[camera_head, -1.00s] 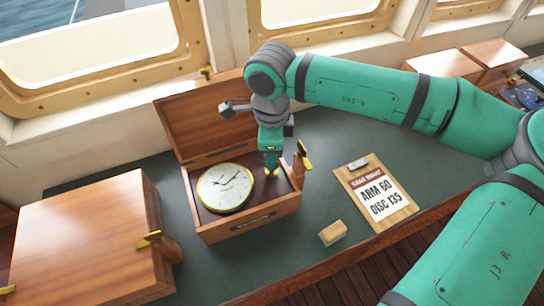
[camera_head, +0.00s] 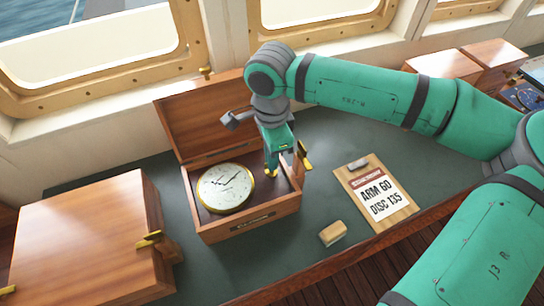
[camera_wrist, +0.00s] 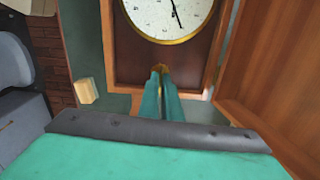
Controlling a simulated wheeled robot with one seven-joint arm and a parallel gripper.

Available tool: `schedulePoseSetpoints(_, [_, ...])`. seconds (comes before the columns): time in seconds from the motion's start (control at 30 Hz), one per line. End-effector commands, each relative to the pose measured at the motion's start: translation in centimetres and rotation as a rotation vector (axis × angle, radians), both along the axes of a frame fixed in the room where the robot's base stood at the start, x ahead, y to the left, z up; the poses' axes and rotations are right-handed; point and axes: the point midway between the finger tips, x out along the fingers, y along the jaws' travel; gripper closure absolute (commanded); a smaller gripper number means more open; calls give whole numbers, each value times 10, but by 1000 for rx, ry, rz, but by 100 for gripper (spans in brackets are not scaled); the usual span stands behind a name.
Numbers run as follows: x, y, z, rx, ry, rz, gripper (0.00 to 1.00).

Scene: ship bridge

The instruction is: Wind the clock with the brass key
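The clock (camera_head: 226,188), a round white dial with a brass rim, lies face up in an open wooden box (camera_head: 251,222). Its dial also shows at the top of the wrist view (camera_wrist: 170,14). My gripper (camera_head: 271,170) points down into the box, to the right of the dial. In the wrist view its fingers (camera_wrist: 160,74) are close together around a small brass piece (camera_wrist: 160,68), which looks like the key. Most of the piece is hidden by the fingers, and I cannot tell whether it touches the box.
The box's lid (camera_head: 206,118) stands open behind, and a brass catch (camera_head: 304,157) rises at its right side. A closed wooden box (camera_head: 84,235) stands at left. A clipboard (camera_head: 378,194) and a small tan block (camera_head: 333,233) lie on the green top at right.

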Motion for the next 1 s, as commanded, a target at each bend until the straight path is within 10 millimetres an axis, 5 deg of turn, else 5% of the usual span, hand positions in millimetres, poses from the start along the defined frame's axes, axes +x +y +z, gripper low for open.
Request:
schedulePoseSetpoints(0.17, [2, 0, 2, 1, -7, -3, 100])
schedulePoseSetpoints(0.2, [2, 0, 2, 1, -7, -3, 86])
schedulePoseSetpoints(0.27, [2, 0, 1, 1, -6, -3, 77])
schedulePoseSetpoints(0.63, [1, 1, 5, 0, -3, 0, 77])
schedulePoseSetpoints(1.0, [4, 2, 67, -1, -6, 1, 77])
